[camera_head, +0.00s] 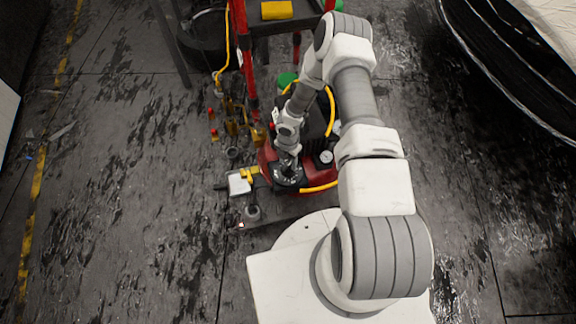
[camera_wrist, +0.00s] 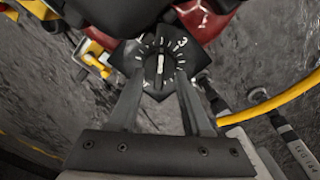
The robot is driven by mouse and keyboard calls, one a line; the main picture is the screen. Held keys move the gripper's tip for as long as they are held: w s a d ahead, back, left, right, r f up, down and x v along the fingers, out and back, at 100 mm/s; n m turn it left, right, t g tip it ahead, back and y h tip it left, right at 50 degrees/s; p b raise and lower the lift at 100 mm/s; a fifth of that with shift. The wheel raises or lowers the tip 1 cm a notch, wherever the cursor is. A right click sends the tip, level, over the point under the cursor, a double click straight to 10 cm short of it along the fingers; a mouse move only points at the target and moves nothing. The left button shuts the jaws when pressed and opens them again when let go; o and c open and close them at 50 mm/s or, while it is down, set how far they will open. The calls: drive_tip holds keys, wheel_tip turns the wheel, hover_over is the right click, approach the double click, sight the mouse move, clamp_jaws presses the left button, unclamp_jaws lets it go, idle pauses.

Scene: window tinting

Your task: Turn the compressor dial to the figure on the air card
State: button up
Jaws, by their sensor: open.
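The compressor dial (camera_wrist: 160,66) is a black knob with a white pointer line on a dark plate with white tick marks and figures. The pointer stands close to upright in the wrist view, and a 3 shows at the upper right. My gripper (camera_wrist: 161,78) is open, with one finger on each side of the knob; I cannot tell whether they touch it. In the head view my gripper (camera_head: 288,168) is over the dial plate on the red compressor (camera_head: 318,178). I cannot identify the air card or read its figure.
A white and yellow item (camera_head: 240,182) lies left of the compressor. A yellow hose (camera_wrist: 262,107) curves at the right. A red-legged stand (camera_head: 240,50) is behind, with small brass and red fittings (camera_head: 231,126) on the floor.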

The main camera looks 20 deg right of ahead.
drive_tip(key=shift+f, duration=1)
clamp_jaws()
